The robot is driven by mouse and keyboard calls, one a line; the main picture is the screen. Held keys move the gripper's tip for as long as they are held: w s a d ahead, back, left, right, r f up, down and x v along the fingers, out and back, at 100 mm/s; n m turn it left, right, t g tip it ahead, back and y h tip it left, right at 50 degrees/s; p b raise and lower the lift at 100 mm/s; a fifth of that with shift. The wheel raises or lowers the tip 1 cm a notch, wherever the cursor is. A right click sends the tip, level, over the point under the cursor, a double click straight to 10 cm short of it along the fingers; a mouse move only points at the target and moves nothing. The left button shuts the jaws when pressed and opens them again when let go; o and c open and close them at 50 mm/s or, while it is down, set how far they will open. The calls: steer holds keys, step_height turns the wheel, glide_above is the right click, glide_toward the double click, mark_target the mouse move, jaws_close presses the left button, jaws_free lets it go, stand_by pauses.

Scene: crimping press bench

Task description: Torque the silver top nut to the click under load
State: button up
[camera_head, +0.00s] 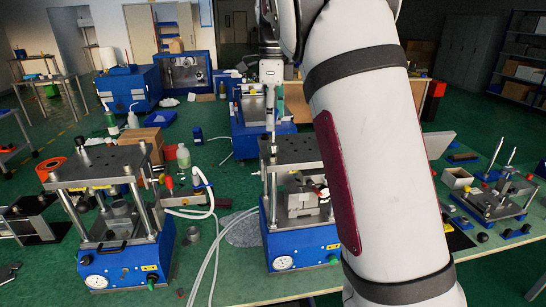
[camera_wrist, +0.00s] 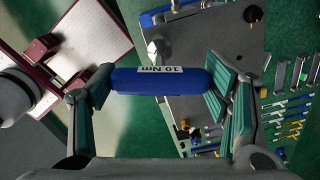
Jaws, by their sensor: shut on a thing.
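A blue handle marked "10 Nm" (camera_wrist: 150,82), which looks like a torque wrench, lies between the green-padded fingers of my gripper (camera_wrist: 160,84) in the wrist view. The pads meet it at both ends, and my gripper is shut on it. A small silver hex piece (camera_wrist: 153,47), which may be the silver top nut, shows just above the handle over a grey plate (camera_wrist: 215,42). I cannot tell whether the wrench is on it. In the head view my gripper is above the centre press (camera_head: 300,152), partly hidden by my arm.
A second blue-based press (camera_head: 120,255) stands at the left, with pale hoses (camera_head: 213,240) between the two. Another blue machine (camera_head: 250,140) stands behind. A fixture (camera_head: 495,200) sits at the right. In the wrist view, small coloured tools (camera_wrist: 288,110) lie on green at right.

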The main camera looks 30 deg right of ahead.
steer(key=shift+r, duration=1.05)
